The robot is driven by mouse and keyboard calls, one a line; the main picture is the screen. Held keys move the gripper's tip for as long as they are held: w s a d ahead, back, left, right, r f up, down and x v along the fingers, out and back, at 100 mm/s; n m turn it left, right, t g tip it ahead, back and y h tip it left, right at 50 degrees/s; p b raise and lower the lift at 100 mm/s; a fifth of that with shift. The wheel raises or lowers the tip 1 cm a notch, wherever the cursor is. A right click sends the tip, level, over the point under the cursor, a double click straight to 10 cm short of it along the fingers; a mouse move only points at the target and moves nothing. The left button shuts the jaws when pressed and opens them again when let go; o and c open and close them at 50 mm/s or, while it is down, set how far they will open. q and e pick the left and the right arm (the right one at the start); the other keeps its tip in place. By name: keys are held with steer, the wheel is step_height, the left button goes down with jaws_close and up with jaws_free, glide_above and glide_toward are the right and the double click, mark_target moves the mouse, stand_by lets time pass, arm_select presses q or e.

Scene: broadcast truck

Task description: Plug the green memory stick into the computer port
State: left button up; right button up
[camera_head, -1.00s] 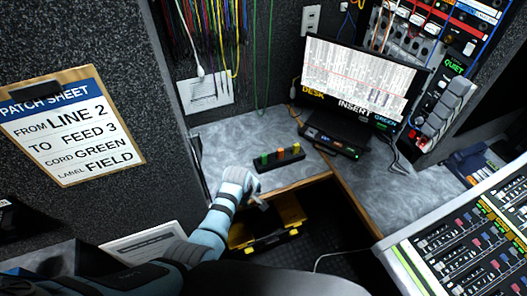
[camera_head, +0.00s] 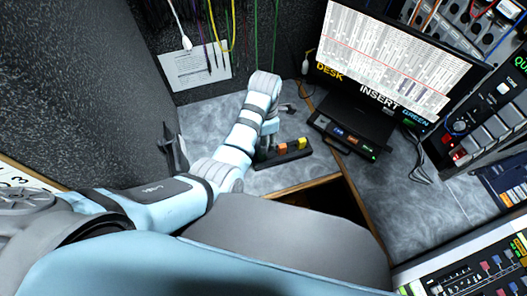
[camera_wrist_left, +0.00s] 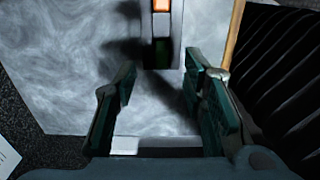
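The green memory stick (camera_wrist_left: 162,52) stands in a block holder in the left wrist view, dark in shadow. My left gripper (camera_wrist_left: 160,88) is open and empty, its teal finger pads just short of the stick and on either side of its line. In the head view my left gripper (camera_head: 267,140) points down at the left end of the black holder (camera_head: 287,156) and hides the green stick. An orange stick (camera_head: 282,147) and a yellow stick (camera_head: 302,143) stand in the same holder. The computer (camera_head: 390,65) shows its screen; I cannot make out its port. My right gripper is out of view.
A low black box (camera_head: 341,137) with coloured labels and a green light lies before the screen. Switch panels (camera_head: 485,110) stand at the right; hanging cables (camera_head: 255,40) and a paper sheet (camera_head: 195,77) are on the back wall.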

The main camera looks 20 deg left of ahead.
mark_target(262, 157)
arm_select(q)
steer(key=shift+s+a+f+b, duration=0.15)
steer(key=shift+s+f, duration=0.15)
steer(key=shift+f, duration=0.35)
steer(key=shift+s+d+f+b, duration=0.15)
steer(key=shift+s+f, duration=0.1)
steer(key=shift+f, duration=0.35)
steer(key=f, duration=0.3)
steer(key=a+f+b, duration=0.1)
steer(key=f, duration=0.1)
steer(key=shift+w+f, duration=0.15)
steer(key=shift+w, duration=0.2)
steer(key=shift+f, duration=0.35)
steer(key=shift+s+d+r, duration=0.1)
steer(key=shift+s+r, duration=0.05)
steer(key=shift+r, duration=0.05)
steer(key=shift+s+r, duration=0.1)
steer(key=shift+c, duration=1.4)
steer(key=c, duration=0.3)
jaws_close()
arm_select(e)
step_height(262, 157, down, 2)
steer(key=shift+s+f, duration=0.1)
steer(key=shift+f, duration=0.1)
